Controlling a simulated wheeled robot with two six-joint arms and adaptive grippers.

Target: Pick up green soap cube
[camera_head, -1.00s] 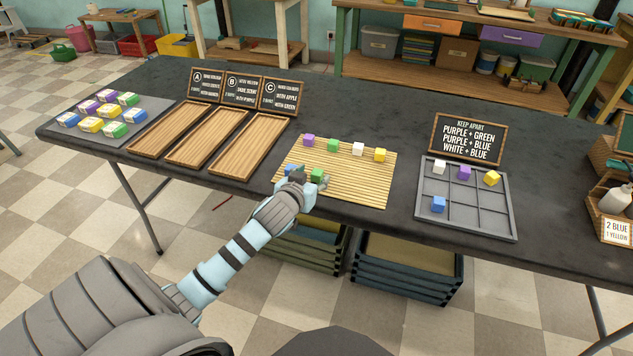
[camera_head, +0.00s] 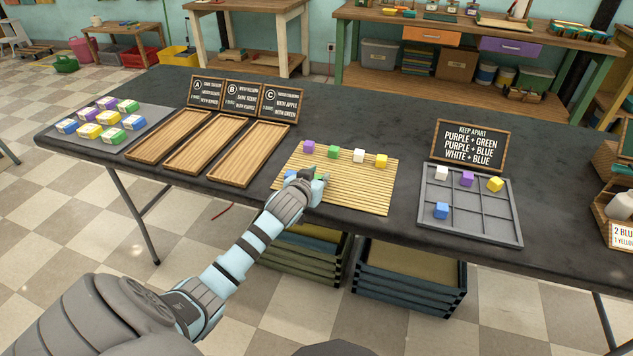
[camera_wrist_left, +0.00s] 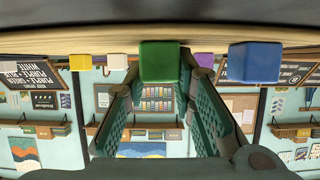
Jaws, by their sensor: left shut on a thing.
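My left gripper (camera_head: 314,183) is shut on a green soap cube at the near side of the slatted bamboo mat (camera_head: 350,195). In the head view the gripper hides most of that cube. In the left wrist view the green cube (camera_wrist_left: 159,62) sits between the two fingertips, level with the blue cube (camera_wrist_left: 255,63) beside it. I cannot tell any gap between the held cube and the mat. A second green cube (camera_head: 333,151) stands in the mat's back row. My right gripper is not in view.
The back row also holds a purple cube (camera_head: 309,147), a white cube (camera_head: 359,155) and a yellow cube (camera_head: 381,160). Wooden trays (camera_head: 250,153) lie left of the mat. A grey grid tray (camera_head: 470,225) with several cubes lies right, before a "Keep apart" sign (camera_head: 469,145).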

